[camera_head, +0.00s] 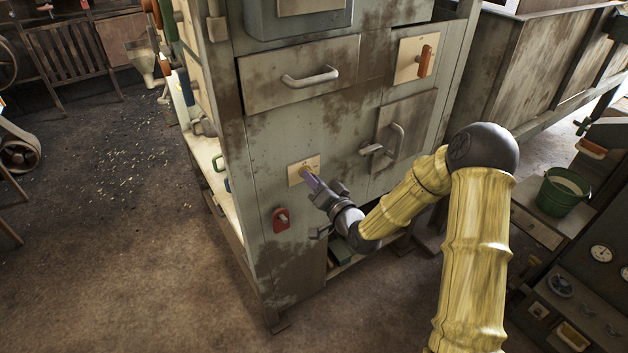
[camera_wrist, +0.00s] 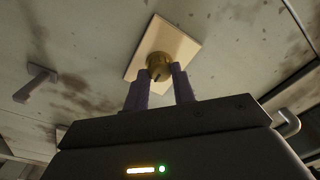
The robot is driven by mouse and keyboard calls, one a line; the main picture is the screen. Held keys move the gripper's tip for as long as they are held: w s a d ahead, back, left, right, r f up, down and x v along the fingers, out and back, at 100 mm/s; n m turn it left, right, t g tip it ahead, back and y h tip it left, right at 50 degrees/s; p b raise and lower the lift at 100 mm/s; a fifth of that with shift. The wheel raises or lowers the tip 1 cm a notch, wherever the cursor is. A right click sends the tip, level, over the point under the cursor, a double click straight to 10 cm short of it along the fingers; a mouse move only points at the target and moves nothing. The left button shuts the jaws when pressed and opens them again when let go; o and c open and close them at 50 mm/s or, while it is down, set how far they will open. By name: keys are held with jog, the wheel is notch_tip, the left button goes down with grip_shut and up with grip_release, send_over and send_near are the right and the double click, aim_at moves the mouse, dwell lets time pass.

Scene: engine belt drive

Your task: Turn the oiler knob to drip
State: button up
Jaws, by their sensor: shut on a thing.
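The oiler knob (camera_wrist: 158,66) is a small round brass knob on a pale square plate (camera_wrist: 180,45) on the cabinet front. In the head view the plate (camera_head: 303,169) sits on the lower part of the grey cabinet. My gripper (camera_head: 312,180) reaches it from the lower right. In the wrist view the two purple fingers of my gripper (camera_wrist: 160,80) stand on either side of the knob and are shut on it. A dark mark shows on the knob's face. The plate's lettering is too small to read, so the setting cannot be told.
A red handle (camera_head: 281,218) is mounted just below left of the plate. A door handle (camera_head: 393,142) and a drawer handle (camera_head: 310,77) stick out above. An orange lever (camera_head: 425,61) is at the upper right. A green bucket (camera_head: 564,192) stands at the right. The floor at left is mostly clear.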

jog(key=shift+f, duration=0.1)
jog(key=o, duration=1)
jog(key=shift+p+v, duration=4.3)
jog(key=shift+v, duration=4.45)
